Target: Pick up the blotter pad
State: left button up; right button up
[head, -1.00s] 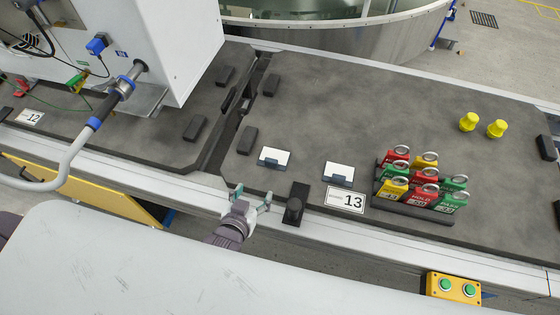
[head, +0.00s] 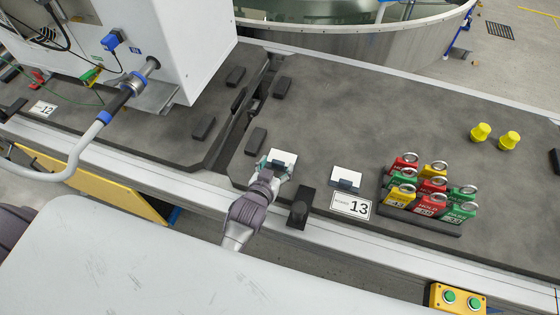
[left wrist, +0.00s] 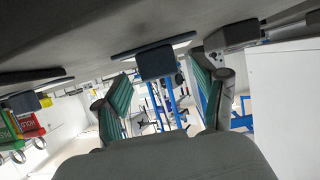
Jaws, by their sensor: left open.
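Two alike white pads with dark blue-grey blocks at their front edges lie on the grey bench mat; the left pad (head: 286,156) and the right pad (head: 346,174) match what the task calls a blotter pad. My left gripper (head: 273,166) is at the front edge of the left pad and partly covers its block. In the left wrist view, upside down, the gripper (left wrist: 160,95) has its green-lined fingers apart. The left pad's dark block (left wrist: 155,62) shows just beyond and between the fingertips, not clasped. My right gripper is not seen.
A white cabinet (head: 180,50) stands at the left.

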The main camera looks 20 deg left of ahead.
pick_arm(q)
jog(key=shift+x, duration=1.1)
jog(key=shift+c, duration=0.2)
jog(key=c, duration=1.1)
jog(key=shift+c, duration=0.3)
jog(key=shift+r, duration=0.1)
